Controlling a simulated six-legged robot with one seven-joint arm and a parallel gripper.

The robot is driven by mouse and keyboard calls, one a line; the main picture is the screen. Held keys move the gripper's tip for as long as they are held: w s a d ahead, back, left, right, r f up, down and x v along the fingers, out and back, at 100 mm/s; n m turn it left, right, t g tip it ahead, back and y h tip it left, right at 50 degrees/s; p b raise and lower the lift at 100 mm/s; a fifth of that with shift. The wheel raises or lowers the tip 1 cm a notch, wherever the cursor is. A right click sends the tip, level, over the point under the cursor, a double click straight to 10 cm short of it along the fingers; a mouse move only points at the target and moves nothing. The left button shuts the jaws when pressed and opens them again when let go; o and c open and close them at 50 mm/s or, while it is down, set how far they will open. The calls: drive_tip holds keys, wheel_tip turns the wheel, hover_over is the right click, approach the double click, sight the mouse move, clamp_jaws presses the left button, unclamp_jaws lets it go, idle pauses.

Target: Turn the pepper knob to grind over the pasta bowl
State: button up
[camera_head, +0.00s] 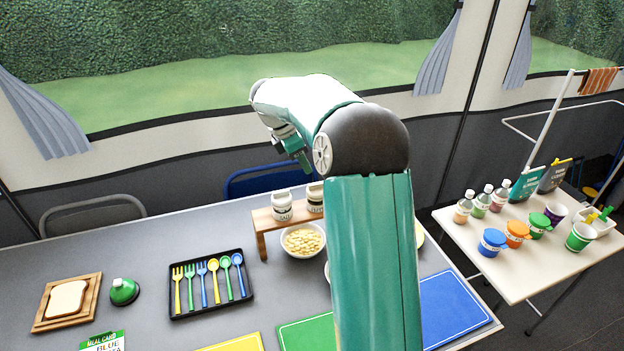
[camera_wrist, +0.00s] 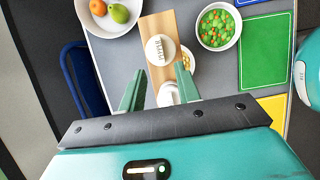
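Two white jars stand on a small wooden shelf (camera_head: 262,240). The left jar (camera_head: 282,206) reads as salt. The right jar (camera_head: 315,196), partly hidden by my arm, has a label I cannot read clearly. The pasta bowl (camera_head: 303,253), white with pale yellow pasta, stands in front of the shelf. My gripper (camera_wrist: 160,69) is open and empty, high above the table. In the wrist view one jar (camera_wrist: 160,48) shows just beyond the fingertips, apart from them. The other jar (camera_wrist: 168,95) shows between the fingers, partly hidden. A sliver of the pasta bowl (camera_wrist: 188,58) shows beside them.
A black cutlery tray (camera_head: 212,307), a green bell (camera_head: 124,291) and a bread board (camera_head: 40,322) lie to the left. A vegetable bowl (camera_wrist: 233,42) and fruit bowl (camera_wrist: 92,24) stand nearby. A side table (camera_head: 520,280) holds bottles and cups. A blue chair (camera_head: 262,180) stands behind.

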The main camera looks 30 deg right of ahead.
drive_tip(key=x, duration=0.7)
drive_tip(key=shift+d+f, duration=0.1)
drive_tip(key=shift+f, duration=0.3)
clamp_jaws()
